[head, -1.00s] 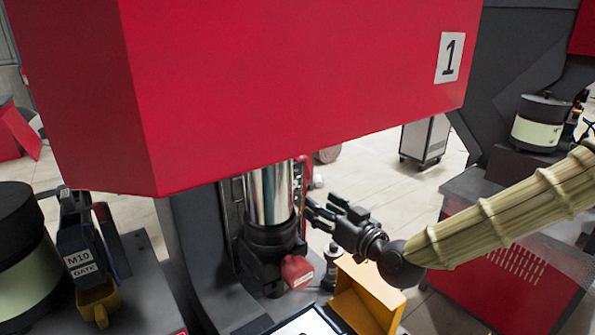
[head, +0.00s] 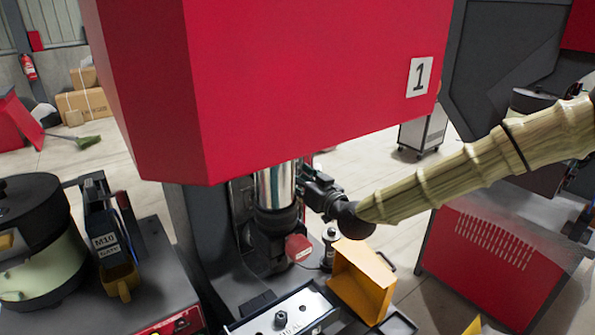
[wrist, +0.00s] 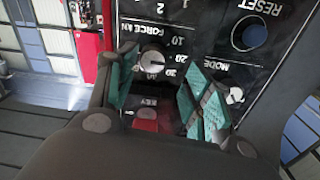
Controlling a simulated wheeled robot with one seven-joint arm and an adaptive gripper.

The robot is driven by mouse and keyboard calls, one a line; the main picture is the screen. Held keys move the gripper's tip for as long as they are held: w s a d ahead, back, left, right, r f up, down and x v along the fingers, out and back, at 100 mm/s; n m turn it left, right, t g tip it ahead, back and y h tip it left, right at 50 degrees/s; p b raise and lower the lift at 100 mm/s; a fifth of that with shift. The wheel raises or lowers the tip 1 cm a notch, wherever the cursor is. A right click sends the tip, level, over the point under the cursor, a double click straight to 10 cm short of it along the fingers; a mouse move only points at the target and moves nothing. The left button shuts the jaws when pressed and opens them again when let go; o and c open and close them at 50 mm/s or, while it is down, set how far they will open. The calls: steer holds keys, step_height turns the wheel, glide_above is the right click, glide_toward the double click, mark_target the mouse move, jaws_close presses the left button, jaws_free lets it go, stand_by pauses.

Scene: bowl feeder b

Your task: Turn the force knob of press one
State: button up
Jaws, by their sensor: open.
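Press one (head: 270,90) is the large red head marked 1, over a shiny ram (head: 275,185). In the wrist view its dark panel shows the force knob (wrist: 152,60), a round light knob under the "FORCE kN" lettering with numbers around it. My gripper (wrist: 160,63) is open, its teal-padded fingers on either side of the knob in the picture. I cannot tell whether they touch it. In the head view my gripper (head: 318,188) is beside the ram, its fingertips hidden.
Near the knob are a red key part (wrist: 146,121), a MODE knob (wrist: 235,95) and a blue RESET button (wrist: 249,35). Below the press are a red-ended part (head: 299,248), a yellow chute (head: 362,282) and a light panel box (head: 283,316). An M10 gate unit (head: 103,240) stands left.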

steer(key=w, duration=0.1)
steer(key=w+f, duration=0.2)
steer(key=w, duration=0.1)
steer(key=shift+a, duration=0.1)
steer(key=shift+s+r, duration=0.2)
steer(key=s+r, duration=0.1)
steer(key=s, duration=0.1)
steer(key=shift+s+a+r, duration=0.1)
steer(key=shift+s+r, duration=0.25)
steer(key=shift+s, duration=0.05)
steer(key=c, duration=0.3)
steer(key=shift+s+r, duration=0.1)
steer(key=shift+s, duration=0.1)
steer(key=c, duration=0.3)
steer(key=shift+w+d+f, duration=0.3)
steer(key=shift+w+d, duration=0.2)
steer(key=shift+d, duration=0.05)
jaws_close()
steer(key=shift+a, duration=0.1)
